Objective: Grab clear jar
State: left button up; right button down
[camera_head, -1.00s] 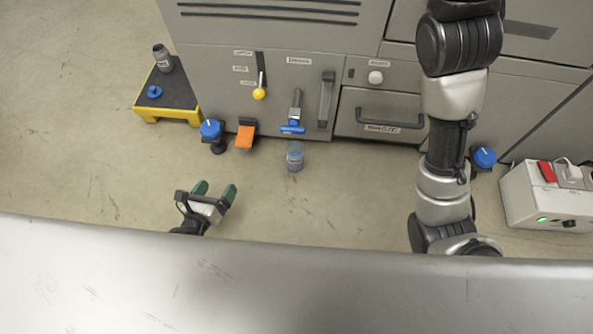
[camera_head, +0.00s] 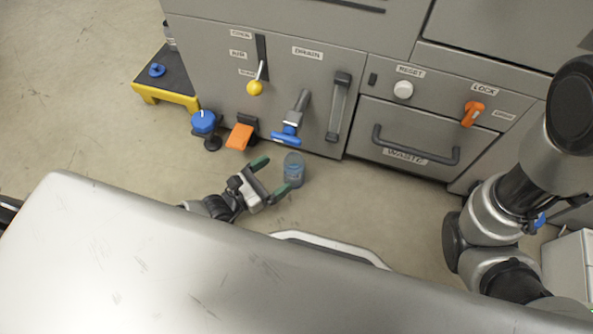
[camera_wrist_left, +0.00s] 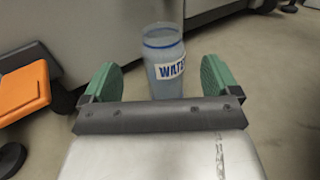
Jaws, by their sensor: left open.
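The clear jar (camera_head: 293,170) is a translucent bluish cylinder standing upright on the floor below the drain tap. In the left wrist view the jar (camera_wrist_left: 165,62) has a blue band near its top and a white label with blue letters reading "WATE", the rest cut off. My left gripper (camera_head: 272,177) is open, with green finger pads, just to the left of the jar. In the left wrist view the jar stands ahead, between the two pads in the picture. I cannot tell whether it is between the fingers in depth. The right gripper is not in view.
The grey machine front carries a blue drain tap (camera_head: 287,134), a yellow-knobbed lever (camera_head: 255,87) and a waste drawer (camera_head: 400,135). An orange pedal (camera_head: 240,136) and a blue knob (camera_head: 204,122) stand left of the jar. A yellow-edged platform (camera_head: 165,95) is at far left.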

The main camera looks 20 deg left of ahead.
aim_at(285, 171)
pick_arm(q)
jog(key=shift+w+d, duration=0.25)
jog(key=shift+w, duration=0.05)
jog(key=w+d+b, duration=0.1)
jog(key=w, duration=0.1)
jog(key=w+d+f+b, duration=0.1)
jog(key=d+b, duration=0.1)
jog(key=shift+w+f+b, duration=0.15)
jog(key=shift+w+b, duration=0.15)
jog(key=shift+w, duration=0.05)
jog(key=shift+w+d, duration=0.1)
jog(key=shift+w, duration=0.1)
jog(key=shift+c, duration=0.4)
jog(key=c, duration=1)
jog(key=shift+r, duration=0.25)
